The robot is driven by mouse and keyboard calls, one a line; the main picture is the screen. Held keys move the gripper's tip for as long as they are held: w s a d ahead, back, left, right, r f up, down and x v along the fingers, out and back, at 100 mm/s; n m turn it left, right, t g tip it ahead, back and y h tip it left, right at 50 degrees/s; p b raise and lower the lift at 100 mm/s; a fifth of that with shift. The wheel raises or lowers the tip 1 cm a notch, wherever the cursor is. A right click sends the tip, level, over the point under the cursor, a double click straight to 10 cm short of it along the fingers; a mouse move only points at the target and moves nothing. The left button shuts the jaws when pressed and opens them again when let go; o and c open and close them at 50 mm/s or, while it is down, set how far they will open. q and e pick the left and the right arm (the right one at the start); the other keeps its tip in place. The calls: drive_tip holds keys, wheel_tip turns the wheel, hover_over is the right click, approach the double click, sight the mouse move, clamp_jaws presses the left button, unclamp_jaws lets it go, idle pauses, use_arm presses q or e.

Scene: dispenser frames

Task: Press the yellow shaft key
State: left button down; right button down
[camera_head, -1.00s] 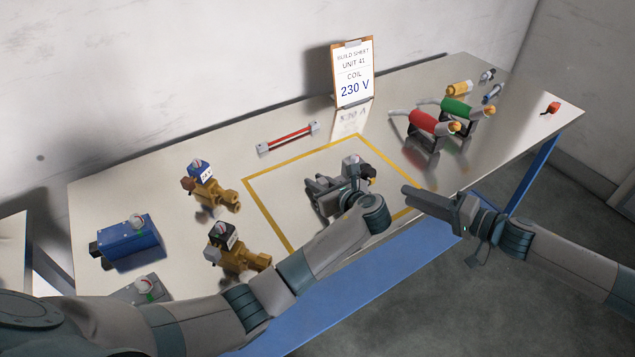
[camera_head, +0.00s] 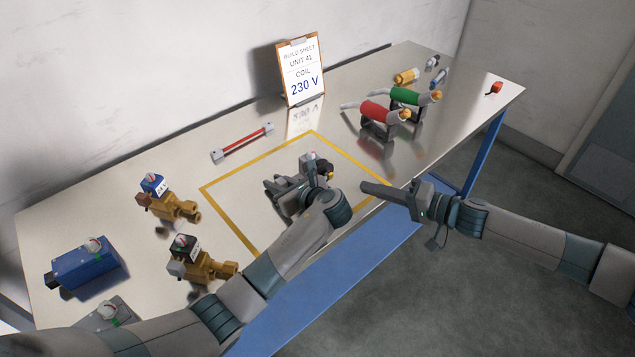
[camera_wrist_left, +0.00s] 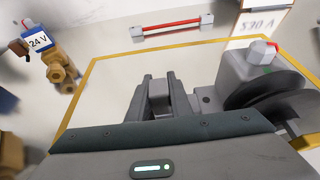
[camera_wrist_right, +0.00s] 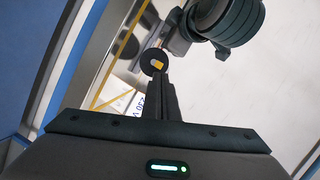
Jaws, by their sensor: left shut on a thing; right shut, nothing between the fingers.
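My left gripper (camera_head: 288,187) is shut on a grey block (camera_wrist_left: 158,98) of a grey unit inside the yellow-taped square. The unit has a red-and-white knob (camera_wrist_left: 262,50) on top and dark discs at its right side in the left wrist view. A small yellow piece, likely the shaft key (camera_wrist_right: 157,65), shows on a dark round disc (camera_wrist_right: 150,56) in the right wrist view. A yellow spot also shows at the unit's right end in the head view (camera_head: 328,196). My right gripper (camera_head: 366,187) is shut and empty, its tips pointing at that end; contact cannot be told.
The build sheet (camera_head: 300,68) reading 230 V stands at the back. Brass valves (camera_head: 170,207), a blue box (camera_head: 85,268) and a grey box (camera_head: 108,315) are left. A red bar (camera_head: 243,143) lies behind the square. Red (camera_head: 378,112) and green (camera_head: 408,96) tools stand right.

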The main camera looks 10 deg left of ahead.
sight(331, 177)
drive_tip(key=s+d+f+m+t, duration=0.2)
drive_tip(key=s+d+m+t, duration=0.1)
drive_tip(key=s+m+t, duration=0.2)
drive_tip(key=shift+s+f+m, duration=0.25)
drive_tip(key=shift+s+m, duration=0.15)
drive_tip(key=shift+m, duration=0.7)
drive_tip(key=x, duration=1.4)
drive_tip(key=shift+w+d+f, duration=0.1)
drive_tip(key=shift+d, duration=0.05)
